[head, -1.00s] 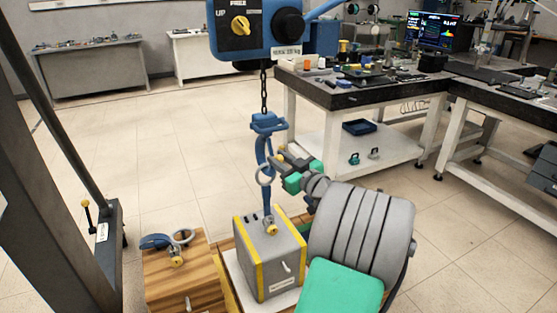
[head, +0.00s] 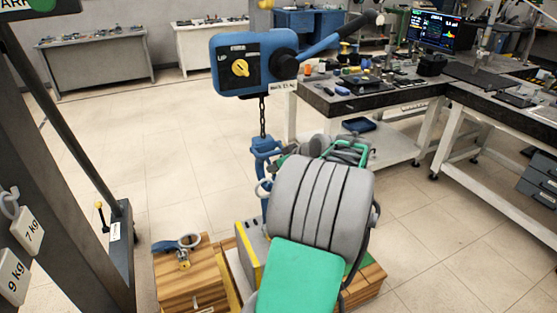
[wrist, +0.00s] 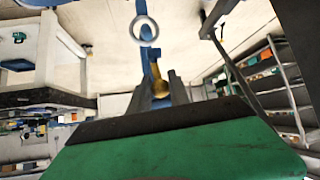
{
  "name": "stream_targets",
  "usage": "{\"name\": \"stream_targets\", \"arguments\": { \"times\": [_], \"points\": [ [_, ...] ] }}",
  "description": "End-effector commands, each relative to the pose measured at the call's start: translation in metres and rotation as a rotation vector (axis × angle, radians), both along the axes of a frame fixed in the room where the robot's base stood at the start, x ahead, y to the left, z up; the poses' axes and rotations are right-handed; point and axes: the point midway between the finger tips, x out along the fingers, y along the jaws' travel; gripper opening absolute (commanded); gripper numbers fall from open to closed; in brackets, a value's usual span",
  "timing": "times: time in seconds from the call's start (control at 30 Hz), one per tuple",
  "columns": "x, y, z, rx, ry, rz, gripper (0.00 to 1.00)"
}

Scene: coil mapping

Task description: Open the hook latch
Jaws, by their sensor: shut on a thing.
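The blue hook (head: 264,150) hangs on a chain below the hoist box. My arm's thick grey wrist covers its lower part in the head view. In the wrist view the blue hook body (wrist: 146,52) shows with a pale ring (wrist: 145,28) on it. A brass-coloured piece with a rounded end (wrist: 158,86), which looks like the latch lever, sits between the dark fingers of my gripper (wrist: 161,84). The gripper is shut on it. In the head view the fingers are mostly hidden behind my wrist.
The hoist box (head: 253,63) with a yellow knob hangs above the hook. A grey block with yellow edges (head: 250,257) is below, largely covered by my arm. A wooden block (head: 188,283) with a blue shackle-like part stands left. A dark frame post is far left.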

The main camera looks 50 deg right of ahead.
Motion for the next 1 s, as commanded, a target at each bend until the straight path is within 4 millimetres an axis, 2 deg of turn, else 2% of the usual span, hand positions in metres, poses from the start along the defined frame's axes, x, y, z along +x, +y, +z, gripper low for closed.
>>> {"name": "stream_targets", "arguments": {
  "times": [0.03,0.2,0.5,0.9,0.93,1.0],
  "points": [
    [0.005,0.001,0.015,0.006,0.023,0.007,0.00],
    [0.013,0.006,0.022,0.046,0.105,0.022,0.00],
    [0.017,0.007,0.024,0.077,0.169,0.026,0.00],
    [0.017,0.005,0.024,0.078,0.173,0.023,0.00],
    [0.017,0.005,0.024,0.078,0.173,0.023,0.24],
    [0.016,0.005,0.023,0.079,0.173,0.022,0.30]
  ]
}}
